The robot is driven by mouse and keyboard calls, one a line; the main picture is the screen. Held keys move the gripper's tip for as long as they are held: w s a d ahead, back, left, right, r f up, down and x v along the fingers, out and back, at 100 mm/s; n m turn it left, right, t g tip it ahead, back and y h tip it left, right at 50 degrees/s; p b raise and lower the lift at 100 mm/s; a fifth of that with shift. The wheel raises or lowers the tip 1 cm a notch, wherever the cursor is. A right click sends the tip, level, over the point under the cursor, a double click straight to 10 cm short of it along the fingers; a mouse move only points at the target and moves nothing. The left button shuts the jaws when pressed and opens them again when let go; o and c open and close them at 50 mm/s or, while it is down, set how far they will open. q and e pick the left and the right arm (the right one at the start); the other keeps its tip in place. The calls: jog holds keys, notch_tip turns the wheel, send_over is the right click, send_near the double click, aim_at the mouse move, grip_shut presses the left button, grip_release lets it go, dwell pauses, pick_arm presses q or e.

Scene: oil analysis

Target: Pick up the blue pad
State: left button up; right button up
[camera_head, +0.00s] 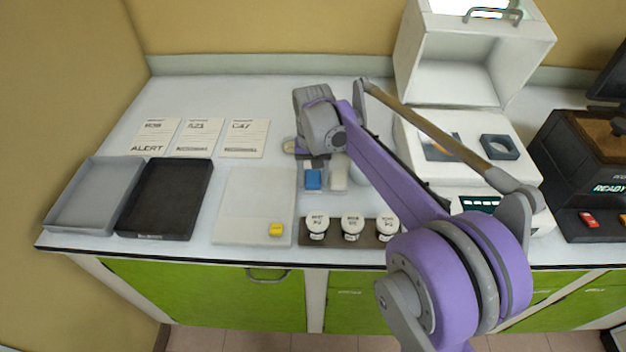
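The blue pad (313,180) lies on the white counter near the middle, beside a pale grey-white block (339,179). My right arm reaches in from the lower right. Its gripper (318,152) hangs just behind and above the blue pad in the picture. The wrist covers most of the gripper and the fingertips are not clear, so I cannot tell whether it is open or touching the pad. My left gripper is not in view.
In front stand several white-lidded jars in a dark rack (334,242). White and dark instruments (445,180) stand right.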

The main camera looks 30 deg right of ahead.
aim_at(313, 178)
jog(key=c, duration=0.3)
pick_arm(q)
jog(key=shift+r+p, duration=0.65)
pick_arm(e)
notch_tip(313, 178, up, 10)
jog(key=shift+r, duration=0.1)
